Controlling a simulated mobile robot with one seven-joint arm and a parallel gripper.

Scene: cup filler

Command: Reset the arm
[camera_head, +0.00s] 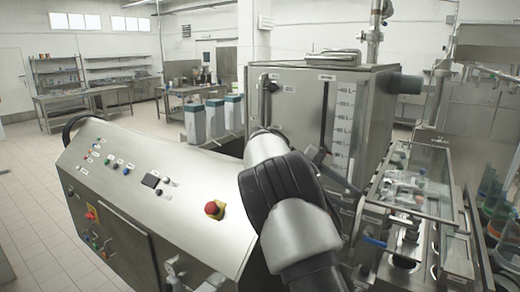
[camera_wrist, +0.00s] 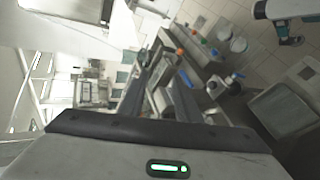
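My arm (camera_head: 290,215) rises from the bottom of the head view and leans over the control console and in front of the steel tank. Its far end is mostly hidden behind my own links, so the head view does not show the fingers clearly. In the wrist view, my gripper (camera_wrist: 160,85) shows a pale body with a green light at the bottom. Two dark fingers seem to stand apart beyond it, with nothing clearly held between them. The fingers are small and blurred against the machine behind.
A sloped console (camera_head: 140,175) with a red stop button (camera_head: 214,209) stands left of my arm. The steel tank (camera_head: 325,115) is close behind, and a clear-covered machine (camera_head: 415,180) is to the right. Tiled floor (camera_head: 30,210) is free at far left.

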